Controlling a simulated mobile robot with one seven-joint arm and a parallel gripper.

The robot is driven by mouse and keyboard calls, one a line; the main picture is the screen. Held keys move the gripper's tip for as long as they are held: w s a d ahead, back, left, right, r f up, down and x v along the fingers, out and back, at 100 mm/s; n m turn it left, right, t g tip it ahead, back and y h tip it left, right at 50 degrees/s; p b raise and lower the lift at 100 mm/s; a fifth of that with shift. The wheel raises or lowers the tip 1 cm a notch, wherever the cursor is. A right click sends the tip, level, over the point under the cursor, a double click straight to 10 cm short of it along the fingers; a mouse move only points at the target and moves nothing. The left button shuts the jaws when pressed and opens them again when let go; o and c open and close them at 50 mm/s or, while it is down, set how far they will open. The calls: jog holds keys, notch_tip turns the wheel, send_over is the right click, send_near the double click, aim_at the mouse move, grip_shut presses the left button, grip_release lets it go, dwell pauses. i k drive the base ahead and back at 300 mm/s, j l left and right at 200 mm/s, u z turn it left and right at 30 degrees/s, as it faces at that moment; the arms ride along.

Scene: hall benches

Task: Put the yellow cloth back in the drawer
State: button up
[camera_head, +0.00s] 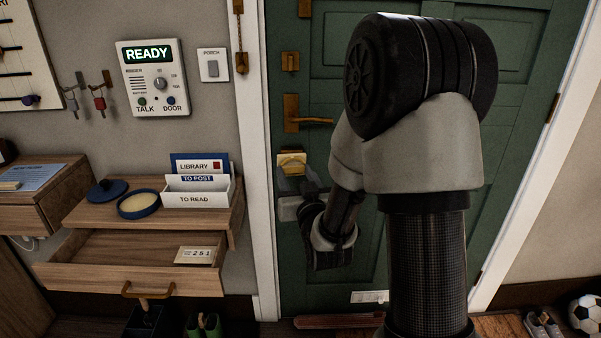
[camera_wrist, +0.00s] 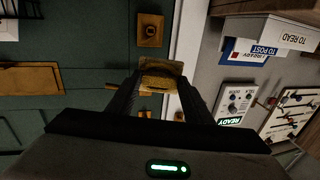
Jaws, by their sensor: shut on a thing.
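The yellow cloth (camera_head: 291,161) is a small folded piece in the head view, in front of the green door. My gripper (camera_head: 293,183) is shut on it and holds it up in the air. In the wrist view the cloth (camera_wrist: 160,76) sits between the tips of my two dark fingers (camera_wrist: 160,92). The drawer (camera_head: 105,277) is pulled open under the wooden shelf at lower left, below and left of my gripper.
On the shelf above the drawer stand a letter holder (camera_head: 197,191), an open blue round tin (camera_head: 139,205) and its lid (camera_head: 109,190). The brass door handle (camera_head: 308,123) juts out above my gripper. The white door frame (camera_head: 255,150) stands between gripper and drawer.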

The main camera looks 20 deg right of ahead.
aim_at(134, 260)
jog(key=i+j, duration=0.1)
jog(key=j, duration=1.55)
jog(key=k+u, duration=0.05)
